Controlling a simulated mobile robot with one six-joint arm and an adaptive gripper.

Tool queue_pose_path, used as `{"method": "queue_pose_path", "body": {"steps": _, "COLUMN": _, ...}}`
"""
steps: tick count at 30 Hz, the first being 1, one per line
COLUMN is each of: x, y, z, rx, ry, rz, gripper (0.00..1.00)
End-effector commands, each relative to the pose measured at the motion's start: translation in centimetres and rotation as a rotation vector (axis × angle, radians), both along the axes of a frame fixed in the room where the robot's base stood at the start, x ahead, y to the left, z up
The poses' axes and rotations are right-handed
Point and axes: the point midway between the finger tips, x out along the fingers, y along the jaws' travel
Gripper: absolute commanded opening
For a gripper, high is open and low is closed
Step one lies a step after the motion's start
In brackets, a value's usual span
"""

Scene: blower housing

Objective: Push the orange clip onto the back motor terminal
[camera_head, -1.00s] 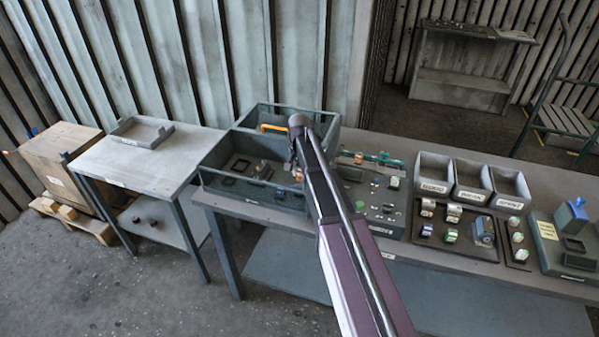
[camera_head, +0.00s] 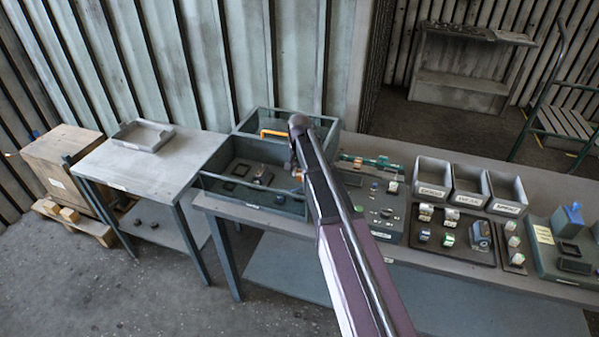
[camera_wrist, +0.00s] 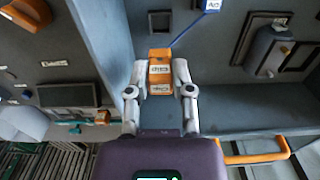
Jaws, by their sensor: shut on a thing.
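The orange clip (camera_wrist: 160,76), labelled "Clip", is between the two fingertips of my gripper (camera_wrist: 160,90) in the wrist view. The gripper is shut on it, with a finger on each side. A grey motor-like part (camera_wrist: 269,50) with a small label lies to the right, apart from the clip. It also shows inside the open grey housing (camera_head: 225,200) in the head view. I cannot make out the back terminal. My arm hides much of the gripper in the head view.
An orange handle (camera_wrist: 255,156) is at lower right in the wrist view. The housing's walls rise close around the gripper. To the right on the bench stand a grey panel (camera_head: 385,222), several open bins (camera_head: 433,178) and small parts. A side table (camera_head: 190,155) stands left.

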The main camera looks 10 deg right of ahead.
Motion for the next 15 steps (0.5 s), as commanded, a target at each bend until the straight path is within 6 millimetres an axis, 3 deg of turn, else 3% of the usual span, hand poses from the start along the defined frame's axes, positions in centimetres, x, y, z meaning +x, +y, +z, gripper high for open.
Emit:
{"method": "queue_pose_path", "body": {"steps": 8, "x": 0.0, "y": 0.0, "z": 0.6, "rx": 0.0, "ry": 0.0, "rz": 0.0, "gripper": 0.02}}
{"method": "queue_pose_path", "body": {"steps": 15, "x": 0.0, "y": 0.0, "z": 3.1, "rx": 0.0, "ry": 0.0, "rz": 0.0, "gripper": 0.02}}
